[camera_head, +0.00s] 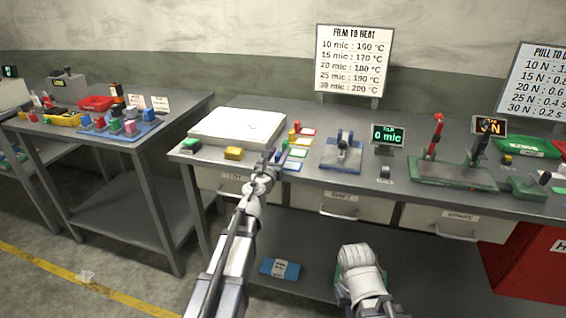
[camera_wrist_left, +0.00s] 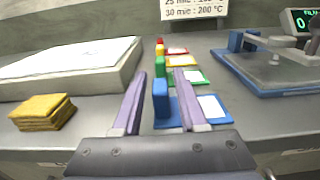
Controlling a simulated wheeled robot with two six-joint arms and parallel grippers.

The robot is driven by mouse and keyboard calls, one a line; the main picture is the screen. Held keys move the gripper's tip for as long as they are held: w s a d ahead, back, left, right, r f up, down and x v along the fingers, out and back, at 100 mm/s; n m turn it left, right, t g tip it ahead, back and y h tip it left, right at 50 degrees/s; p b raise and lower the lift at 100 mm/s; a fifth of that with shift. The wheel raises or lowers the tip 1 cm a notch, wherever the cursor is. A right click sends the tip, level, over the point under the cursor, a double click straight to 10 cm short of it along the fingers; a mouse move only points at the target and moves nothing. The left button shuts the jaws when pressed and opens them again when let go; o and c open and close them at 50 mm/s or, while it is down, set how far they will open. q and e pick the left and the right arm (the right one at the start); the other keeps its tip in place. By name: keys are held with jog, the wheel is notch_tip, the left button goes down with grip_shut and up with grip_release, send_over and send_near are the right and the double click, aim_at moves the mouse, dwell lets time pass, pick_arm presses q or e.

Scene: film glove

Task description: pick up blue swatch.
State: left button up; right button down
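The blue swatch lies on the workbench as the nearest of a row of coloured swatches. In the left wrist view its upright blue tab (camera_wrist_left: 161,100) stands between my two fingers, and its flat card with a pale panel (camera_wrist_left: 210,108) reaches out to the right, partly behind the right finger. In the head view the card (camera_head: 291,166) shows just right of my gripper. My left gripper (camera_head: 272,156) is open, its purple-grey fingers on either side of the tab in the left wrist view (camera_wrist_left: 158,78). Contact cannot be told. My right gripper is not visible; only my right arm shows.
Green, yellow and red swatches (camera_head: 307,131) stand just behind. A white slab (camera_head: 237,126) and a folded yellow cloth (camera_head: 234,153) lie to the left. A blue-based device (camera_head: 341,156) and a small display (camera_head: 388,137) stand to the right.

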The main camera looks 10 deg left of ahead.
aim_at(279, 154)
pick_arm(q)
grip_shut()
dwell(0.5)
notch_tip(279, 154, up, 10)
jog(key=p, duration=1)
